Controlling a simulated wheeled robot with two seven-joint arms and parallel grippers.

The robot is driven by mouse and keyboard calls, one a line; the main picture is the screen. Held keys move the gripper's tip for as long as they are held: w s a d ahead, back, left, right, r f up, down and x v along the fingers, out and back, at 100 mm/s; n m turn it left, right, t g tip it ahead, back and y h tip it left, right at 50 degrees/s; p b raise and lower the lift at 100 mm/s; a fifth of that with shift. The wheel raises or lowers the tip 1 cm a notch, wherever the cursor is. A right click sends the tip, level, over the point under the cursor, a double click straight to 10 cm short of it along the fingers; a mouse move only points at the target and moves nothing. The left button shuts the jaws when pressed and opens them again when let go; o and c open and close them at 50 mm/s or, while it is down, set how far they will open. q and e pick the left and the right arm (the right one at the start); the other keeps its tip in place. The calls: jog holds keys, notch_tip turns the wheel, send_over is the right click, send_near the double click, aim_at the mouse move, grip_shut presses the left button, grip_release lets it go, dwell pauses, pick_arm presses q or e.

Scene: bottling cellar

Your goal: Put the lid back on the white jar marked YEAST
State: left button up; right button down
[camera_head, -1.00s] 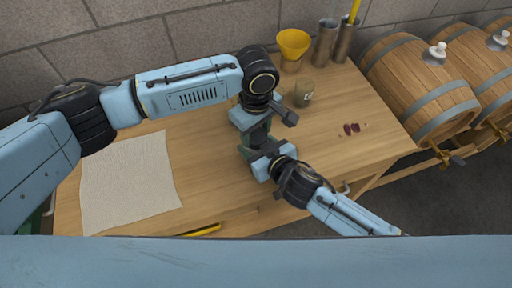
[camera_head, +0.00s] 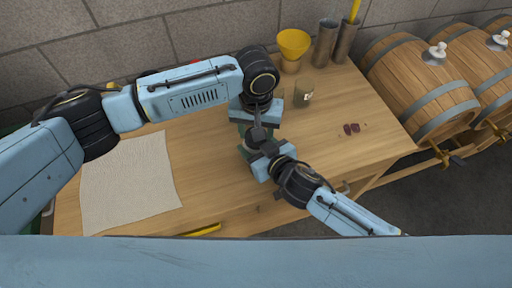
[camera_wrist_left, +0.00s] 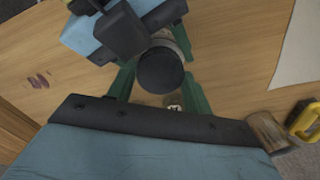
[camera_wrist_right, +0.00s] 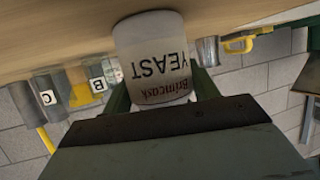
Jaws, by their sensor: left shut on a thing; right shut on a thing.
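The white jar marked YEAST (camera_wrist_right: 155,60) shows upside down in the right wrist view, with the wooden table at its base. My right gripper (camera_wrist_right: 163,88) is shut around it, a green finger on each side. In the left wrist view, a round dark lid (camera_wrist_left: 160,72) sits between the green fingers of my left gripper (camera_wrist_left: 158,84), which is shut on it. A pale strip of the jar (camera_wrist_left: 168,38) shows just beyond the lid; whether they touch I cannot tell. In the head view my right gripper (camera_head: 256,158) is close below my left gripper (camera_head: 250,128); the jar is mostly hidden there.
Dark red bits (camera_head: 351,129) lie at right. A cloth (camera_head: 130,185) lies at left. Barrels (camera_head: 425,85) stand beyond the right edge.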

pick_arm(q)
jog(key=o, duration=1.1)
jog(key=shift+r, duration=2.25)
jog(key=shift+r, duration=0.1)
jog(key=shift+c, duration=0.4)
notch_tip(320, 180, up, 2)
jog(key=n, duration=0.3)
jog(key=shift+d, duration=0.1)
jog(key=r+n, duration=0.1)
jog(key=n, duration=0.1)
jog(key=shift+r+n, duration=0.15)
jog(key=shift+n, duration=0.15)
